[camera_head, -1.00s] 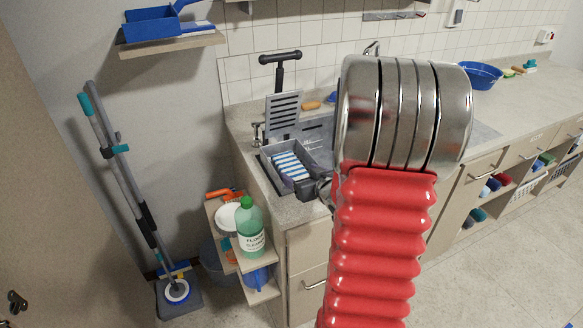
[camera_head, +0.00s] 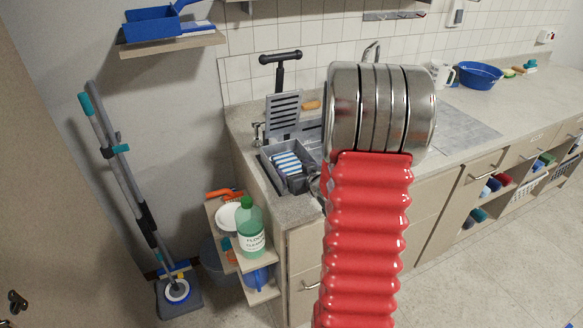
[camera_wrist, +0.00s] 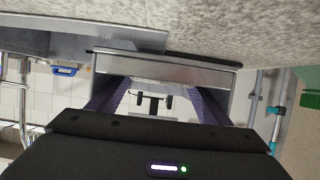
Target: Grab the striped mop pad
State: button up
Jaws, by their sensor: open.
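The blue-and-white striped mop pad (camera_head: 286,163) lies in a grey open-topped tray (camera_head: 268,170) on the counter by the sink in the head view. The pad does not show clearly there. Whether the fingers touch the tray or pad I cannot tell.
A slotted grey plate and a black-handled tool (camera_head: 279,70) stand behind the tray. A green floor cleaner bottle (camera_head: 249,228) stands on a side shelf below. A mop (camera_head: 130,185) leans against the left wall. The counter (camera_head: 515,100) on the right has clear room.

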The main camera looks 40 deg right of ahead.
jog(key=shift+c, duration=0.5)
jog(key=c, duration=0.8)
jog(key=shift+r, duration=0.15)
